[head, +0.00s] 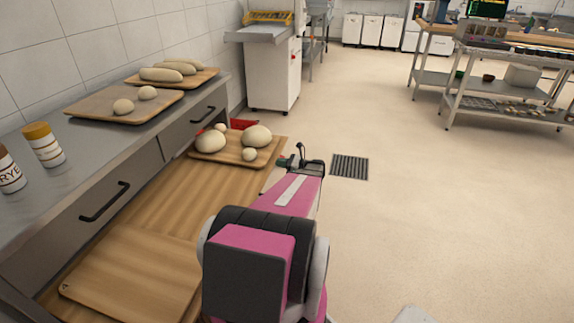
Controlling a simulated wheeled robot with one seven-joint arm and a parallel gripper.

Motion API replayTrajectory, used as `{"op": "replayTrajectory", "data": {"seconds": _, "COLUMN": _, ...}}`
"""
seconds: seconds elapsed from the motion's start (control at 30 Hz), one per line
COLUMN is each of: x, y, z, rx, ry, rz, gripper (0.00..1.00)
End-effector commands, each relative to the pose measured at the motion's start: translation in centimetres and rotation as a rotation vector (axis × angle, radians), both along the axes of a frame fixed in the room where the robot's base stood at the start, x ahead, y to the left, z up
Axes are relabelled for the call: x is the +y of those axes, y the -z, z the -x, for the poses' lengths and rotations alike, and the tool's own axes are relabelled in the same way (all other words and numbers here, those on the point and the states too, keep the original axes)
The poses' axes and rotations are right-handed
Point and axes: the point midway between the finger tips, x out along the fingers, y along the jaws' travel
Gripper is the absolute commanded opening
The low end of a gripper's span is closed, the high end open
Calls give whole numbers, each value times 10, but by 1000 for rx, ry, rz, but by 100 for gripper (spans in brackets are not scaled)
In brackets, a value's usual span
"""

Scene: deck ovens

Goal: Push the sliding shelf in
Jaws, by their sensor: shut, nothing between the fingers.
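The sliding shelf (150,203) is a long wooden board pulled out from under the grey counter on the left. On its far end a wooden board (232,161) carries several dough balls, and on its near end lies a bare wooden board (130,276). My gripper (290,161) is small in the head view, beyond my pink arm, just right of the shelf's far outer corner. It is shut with nothing in it. Whether it touches the shelf edge I cannot tell. My arm hides part of the shelf's near outer edge.
The counter (85,140) above holds two boards of dough and two jars (43,145). Its drawers have black handles (104,201). A white cabinet (270,75) stands beyond. The floor (420,210) to the right is open, with a drain grate (350,166).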

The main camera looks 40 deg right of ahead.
Motion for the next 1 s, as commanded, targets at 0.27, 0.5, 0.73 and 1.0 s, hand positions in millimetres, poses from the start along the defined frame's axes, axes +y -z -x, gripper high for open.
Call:
{"op": "replayTrajectory", "data": {"seconds": 0.27, "x": 1, "y": 0, "z": -2, "rx": 0, "ry": 1, "rz": 0, "gripper": 0}}
{"op": "replayTrajectory", "data": {"seconds": 0.5, "x": 3, "y": 0, "z": -5, "rx": 0, "ry": 0, "rz": 0, "gripper": 0}}
{"op": "replayTrajectory", "data": {"seconds": 0.73, "x": 19, "y": 0, "z": -28, "rx": 1, "ry": -3, "rz": 1, "gripper": 0}}
{"op": "replayTrajectory", "data": {"seconds": 1.0, "x": 57, "y": 0, "z": -85, "rx": 0, "ry": -4, "rz": 1, "gripper": 0}}
